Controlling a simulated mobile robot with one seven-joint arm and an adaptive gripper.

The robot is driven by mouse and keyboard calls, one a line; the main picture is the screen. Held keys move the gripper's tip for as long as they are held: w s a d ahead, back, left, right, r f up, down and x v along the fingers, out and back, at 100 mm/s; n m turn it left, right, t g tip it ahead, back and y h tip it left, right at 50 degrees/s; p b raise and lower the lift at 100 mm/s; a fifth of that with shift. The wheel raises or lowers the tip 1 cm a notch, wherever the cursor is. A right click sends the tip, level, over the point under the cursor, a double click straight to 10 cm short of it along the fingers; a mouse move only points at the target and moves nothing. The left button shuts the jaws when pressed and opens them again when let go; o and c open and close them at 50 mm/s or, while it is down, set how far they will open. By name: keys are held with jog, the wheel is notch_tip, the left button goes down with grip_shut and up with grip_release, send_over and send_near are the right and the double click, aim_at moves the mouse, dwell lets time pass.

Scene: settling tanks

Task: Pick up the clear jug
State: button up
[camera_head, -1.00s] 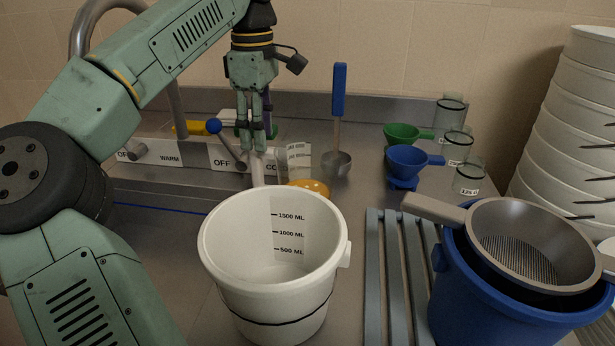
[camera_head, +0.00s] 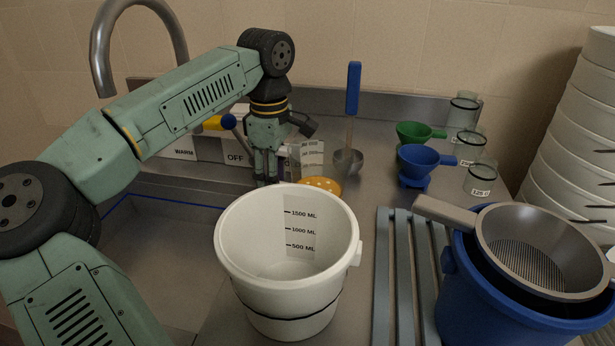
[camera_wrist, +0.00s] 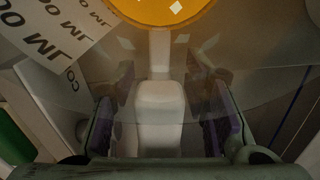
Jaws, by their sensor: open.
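The clear jug (camera_head: 313,152) stands behind the white bucket in the head view. Mostly its pale measuring strip shows, and the bucket's rim cuts off the lower part. In the wrist view its lettered strip (camera_wrist: 60,35) is at the upper left, with faint transparent edges across the picture. My gripper (camera_head: 267,180) points down just left of the jug, its fingertips near the bucket's back rim. In the wrist view my gripper (camera_wrist: 160,115) is open, with dark purple-lined fingers either side of a pale upright piece, possibly the jug's handle. I cannot tell whether they touch.
The white bucket (camera_head: 240,262) stands close in front. A yellow-orange disc (camera_head: 322,186) lies behind it. A ladle (camera_head: 352,100), green funnel (camera_head: 414,131), blue funnel (camera_head: 420,160) and small clear beakers (camera_head: 480,178) are right. A slatted rack (camera_head: 402,270) and blue bucket (camera_head: 465,300) stand front right.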

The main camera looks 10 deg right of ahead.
jog(key=shift+c, duration=0.6)
grip_shut()
